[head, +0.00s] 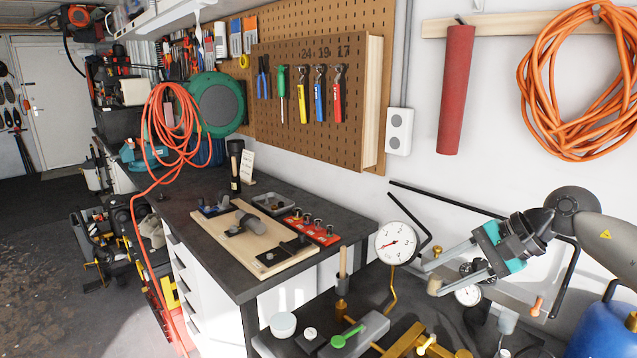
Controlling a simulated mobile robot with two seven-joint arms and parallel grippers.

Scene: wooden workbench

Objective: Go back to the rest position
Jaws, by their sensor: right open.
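My right gripper (436,270) comes in from the right side of the head view, with its arm behind it. My left gripper is not in view.
The dark workbench (186,208) holds a wooden board (222,248) with a clamped part and a red socket tray (312,227). A pegboard (305,100) with tools hangs behind. A blue tank (600,332) stands at lower right.

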